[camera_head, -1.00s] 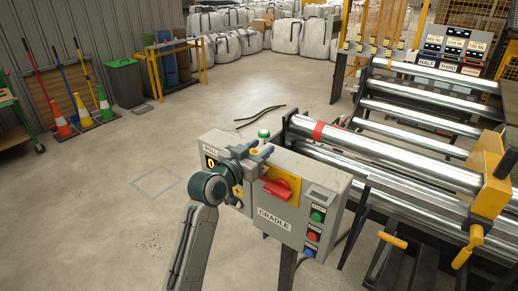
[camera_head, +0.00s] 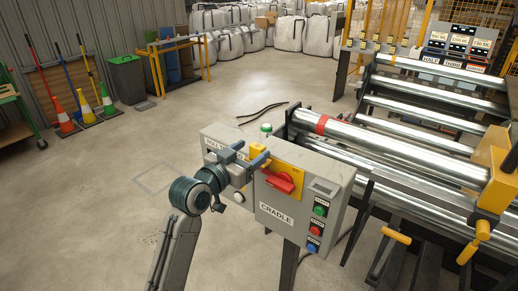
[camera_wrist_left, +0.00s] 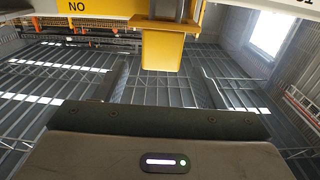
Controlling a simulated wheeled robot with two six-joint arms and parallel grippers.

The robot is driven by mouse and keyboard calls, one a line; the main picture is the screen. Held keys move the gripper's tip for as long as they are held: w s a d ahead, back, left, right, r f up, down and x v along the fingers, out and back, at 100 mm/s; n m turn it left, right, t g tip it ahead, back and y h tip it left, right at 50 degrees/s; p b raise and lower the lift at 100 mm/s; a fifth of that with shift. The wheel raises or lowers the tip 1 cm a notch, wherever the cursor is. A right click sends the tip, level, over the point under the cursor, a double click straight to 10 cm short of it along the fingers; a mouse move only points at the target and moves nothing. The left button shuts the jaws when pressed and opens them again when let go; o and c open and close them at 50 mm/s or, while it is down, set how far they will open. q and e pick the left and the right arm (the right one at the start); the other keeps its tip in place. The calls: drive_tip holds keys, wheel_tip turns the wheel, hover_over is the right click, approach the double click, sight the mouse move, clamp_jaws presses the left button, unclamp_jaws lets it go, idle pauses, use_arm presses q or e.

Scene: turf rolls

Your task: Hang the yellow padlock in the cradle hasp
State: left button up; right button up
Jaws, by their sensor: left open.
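The grey cradle control box (camera_head: 277,217) stands in the middle of the head view. A red rotary handle (camera_head: 281,183) sits on a yellow plate on its face. A small yellow block, which looks like the padlock (camera_head: 258,149), shows at the box's upper part. In the left wrist view the yellow padlock (camera_wrist_left: 163,48) is large and close, with a grey metal piece above it. My left gripper (camera_head: 256,160) is open, its fingertips close around or beside the padlock. I cannot tell whether the shackle passes through the hasp. My right gripper is out of view.
Green, red and blue buttons (camera_head: 315,230) run down the box's right side. Long steel rollers (camera_head: 400,165) and a yellow end bracket (camera_head: 492,180) fill the right. Cones (camera_head: 84,106) and a bin (camera_head: 127,79) stand far left.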

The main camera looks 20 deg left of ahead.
use_arm(q)
drive_tip(key=b+v, duration=0.1)
drive_tip(key=v, duration=0.4)
drive_tip(key=shift+s, duration=0.2)
drive_tip(key=shift+a, duration=0.1)
